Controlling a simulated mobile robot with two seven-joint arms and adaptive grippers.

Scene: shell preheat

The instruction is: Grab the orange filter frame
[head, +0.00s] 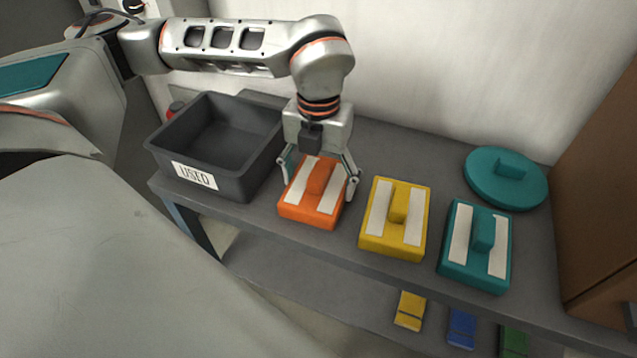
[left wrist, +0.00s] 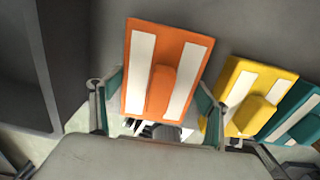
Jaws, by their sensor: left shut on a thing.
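The orange filter frame (head: 308,211) is a flat block with two white strips and a raised grip in the middle. It is at the shelf top, right of the dark bin; I cannot tell whether it is lifted slightly. My left gripper (head: 319,178) comes down from behind and is shut on it, one finger at each side. In the left wrist view the orange frame (left wrist: 163,55) sits between the teal-padded fingers (left wrist: 160,103). My right gripper is not in view.
A dark bin labelled USED (head: 195,177) stands empty on the left. A yellow frame (head: 397,245) and a teal frame (head: 474,272) lie to the right. A round teal lid (head: 480,186) is behind them. A brown panel (head: 603,190) bounds the right. Coloured blocks sit below.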

